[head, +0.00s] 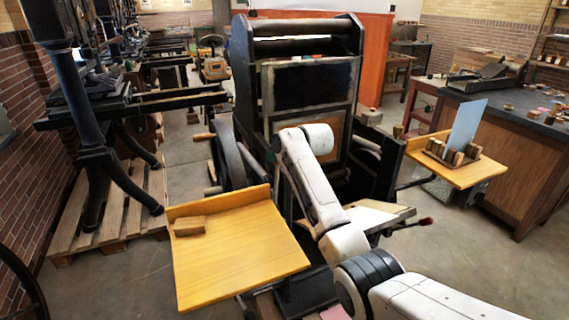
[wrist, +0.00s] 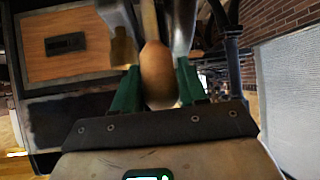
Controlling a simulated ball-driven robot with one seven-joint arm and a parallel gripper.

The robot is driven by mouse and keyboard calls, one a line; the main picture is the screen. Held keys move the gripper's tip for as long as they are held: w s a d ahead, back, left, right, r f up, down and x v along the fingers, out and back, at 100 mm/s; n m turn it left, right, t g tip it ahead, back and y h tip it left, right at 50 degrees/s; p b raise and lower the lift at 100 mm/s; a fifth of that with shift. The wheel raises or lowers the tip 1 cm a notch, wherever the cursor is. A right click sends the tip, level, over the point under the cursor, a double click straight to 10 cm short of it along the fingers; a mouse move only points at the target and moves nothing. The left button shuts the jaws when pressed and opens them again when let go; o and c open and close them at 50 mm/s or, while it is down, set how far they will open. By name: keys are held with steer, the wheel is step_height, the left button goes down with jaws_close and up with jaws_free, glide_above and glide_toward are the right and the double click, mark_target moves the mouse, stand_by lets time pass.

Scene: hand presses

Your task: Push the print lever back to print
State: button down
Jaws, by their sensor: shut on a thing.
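The black hand press (head: 355,85) stands in the middle of the head view, with my white arm reaching across its front. In the wrist view my gripper (wrist: 159,88) is shut on a rounded wooden handle (wrist: 157,65), with a green finger on each side of it. I take this handle to be the print lever's grip; the rest of the lever is not clear. In the head view my gripper and the held handle are hidden behind my arm. A thin lever with a red tip (head: 425,221) sticks out at the press's lower right.
A yellow side board (head: 245,260) with a wooden block (head: 189,226) is at the press's left. Another yellow board (head: 485,175) at right holds several blocks and a blue-grey sheet (head: 467,125). A wheel (head: 226,150) stands at the press's left side.

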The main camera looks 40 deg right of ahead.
steer(key=shift+w+d+r+g, duration=0.1)
steer(key=shift+w+d+g, duration=0.15)
steer(key=shift+w, duration=0.45)
steer(key=shift+w+d+r+g, duration=0.15)
steer(key=shift+w+g, duration=0.2)
steer(key=shift+w, duration=0.35)
steer(key=shift+f, duration=0.1)
steer(key=c, duration=0.7)
jaws_free()
steer(key=shift+w, duration=0.15)
steer(key=b+v, duration=0.1)
steer(key=v, duration=0.9)
steer(key=shift+s+d+r+b, duration=0.15)
steer(key=shift+s+r+b, duration=0.15)
steer(key=shift+f, duration=0.1)
